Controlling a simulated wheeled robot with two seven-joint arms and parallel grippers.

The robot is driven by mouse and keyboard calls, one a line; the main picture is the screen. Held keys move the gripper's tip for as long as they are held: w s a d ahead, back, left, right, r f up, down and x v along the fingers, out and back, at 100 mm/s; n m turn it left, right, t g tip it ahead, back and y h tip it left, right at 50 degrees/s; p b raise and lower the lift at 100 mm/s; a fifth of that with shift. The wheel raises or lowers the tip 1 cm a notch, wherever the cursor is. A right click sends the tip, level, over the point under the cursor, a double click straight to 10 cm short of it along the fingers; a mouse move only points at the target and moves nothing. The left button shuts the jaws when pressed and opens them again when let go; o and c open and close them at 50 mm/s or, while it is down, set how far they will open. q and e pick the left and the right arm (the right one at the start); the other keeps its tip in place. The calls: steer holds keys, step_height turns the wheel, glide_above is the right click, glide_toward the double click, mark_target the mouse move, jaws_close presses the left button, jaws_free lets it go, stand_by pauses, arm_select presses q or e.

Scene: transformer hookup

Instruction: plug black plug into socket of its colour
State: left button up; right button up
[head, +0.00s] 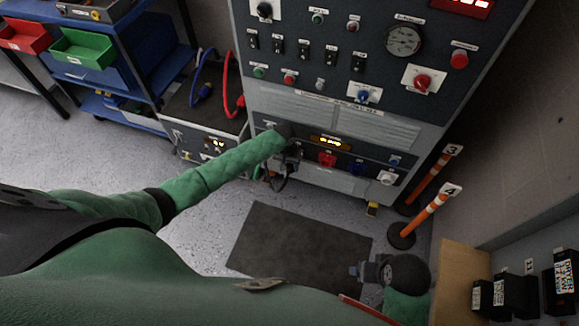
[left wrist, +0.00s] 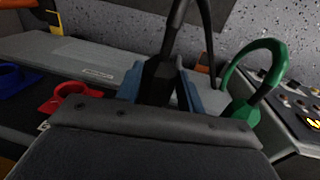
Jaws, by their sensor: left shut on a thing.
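My left gripper (head: 291,152) is at the lower socket strip of the grey cabinet, at its left end. In the left wrist view, its blue-grey fingers (left wrist: 158,86) are shut on the black plug (left wrist: 160,78), whose black cable runs up and out of the picture. The cable also hangs below the gripper in the head view. The plug's front end and any black socket are hidden behind the gripper, so I cannot tell whether the plug is seated. A red socket (head: 327,159) and a blue socket (head: 355,167) are to the right. My right gripper (head: 357,271) is over the floor mat's lower right.
A green plug (left wrist: 240,114) with a looped green cable is close beside the left gripper. A smaller console (head: 205,140) with red and blue cables stands left of the cabinet. Orange-white posts (head: 427,215) stand at right. The dark floor mat (head: 290,240) is clear.

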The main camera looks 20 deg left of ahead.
arm_select(q)
steer(key=shift+w, duration=0.4)
steer(key=shift+w, duration=0.4)
steer(key=shift+w+d, duration=0.1)
steer(key=shift+w, duration=0.4)
